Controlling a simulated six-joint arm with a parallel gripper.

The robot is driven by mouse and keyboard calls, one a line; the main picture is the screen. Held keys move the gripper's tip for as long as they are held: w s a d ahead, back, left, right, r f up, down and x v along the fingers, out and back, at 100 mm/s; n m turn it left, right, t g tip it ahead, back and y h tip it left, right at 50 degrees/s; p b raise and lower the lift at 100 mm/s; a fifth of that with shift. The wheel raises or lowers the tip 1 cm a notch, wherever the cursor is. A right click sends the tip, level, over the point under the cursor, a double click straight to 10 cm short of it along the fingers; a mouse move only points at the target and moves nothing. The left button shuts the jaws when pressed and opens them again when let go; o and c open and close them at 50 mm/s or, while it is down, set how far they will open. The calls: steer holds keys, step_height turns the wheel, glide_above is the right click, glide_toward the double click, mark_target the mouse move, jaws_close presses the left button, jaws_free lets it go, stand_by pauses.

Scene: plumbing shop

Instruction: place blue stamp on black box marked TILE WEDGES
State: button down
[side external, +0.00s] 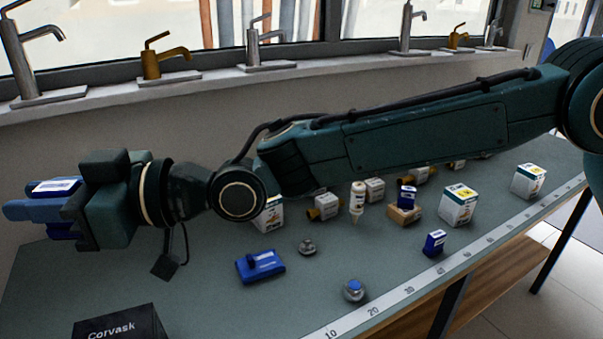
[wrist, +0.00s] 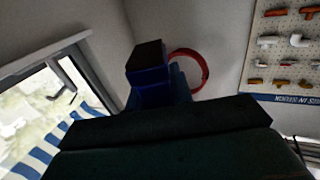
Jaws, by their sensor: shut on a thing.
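My gripper (side external: 38,210) is at the far left of the side external view, raised above the table and pointing left. It is shut on a blue stamp (side external: 57,186) with a white label. In the wrist view a blue block with a dark end (wrist: 147,72) shows beyond the dark gripper body, seemingly the held stamp. A black box (side external: 118,324) stands at the bottom left, cut off by the picture edge. Its visible lettering reads "Corvask"; no TILE WEDGES marking can be read. The gripper is above and left of this box, well apart from it.
A blue labelled object (side external: 260,265), a small blue stamp (side external: 433,243), another on a wooden block (side external: 407,196), and a round blue-topped item (side external: 353,290) are on the table. White boxes (side external: 458,205) stand farther right. Taps line the sill behind.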

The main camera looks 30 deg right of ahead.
steer(key=shift+w+a+r, duration=0.1)
steer(key=shift+w+a, duration=1.25)
glide_above(100, 331)
step_height(100, 331, down, 16)
steer(key=shift+r, duration=0.15)
steer(key=shift+f, duration=2.15)
steer(key=shift+f, duration=0.15)
steer(key=c, duration=1.2)
jaws_free()
steer(key=shift+c, duration=0.2)
